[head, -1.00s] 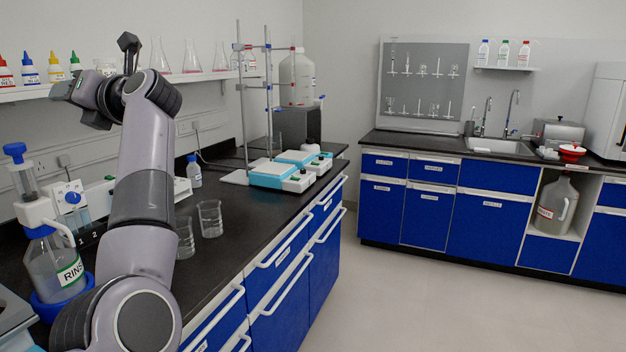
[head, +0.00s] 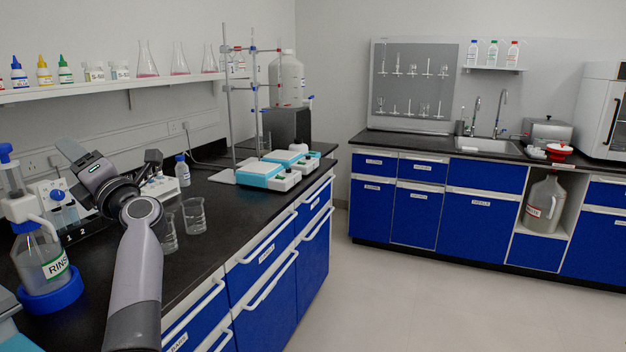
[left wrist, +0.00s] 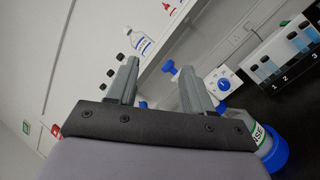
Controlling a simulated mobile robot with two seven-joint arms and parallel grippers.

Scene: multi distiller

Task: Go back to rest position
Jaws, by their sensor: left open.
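My left gripper (head: 78,170) is raised above the left bench, near the dispenser bottle and the numbered rack. It is seen at an angle, with its arm folded up from the bottom of the head view. In the left wrist view its two grey fingers (left wrist: 160,66) stand apart with nothing between them. The gripper is open and empty. My right gripper is in neither view.
A rinse bottle (head: 42,262) stands in a blue ring at the left. Two glass beakers (head: 193,216) stand close to my arm. Hotplates (head: 262,175) and a metal stand are farther back. A shelf (head: 120,86) with flasks runs above the bench. The floor to the right is clear.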

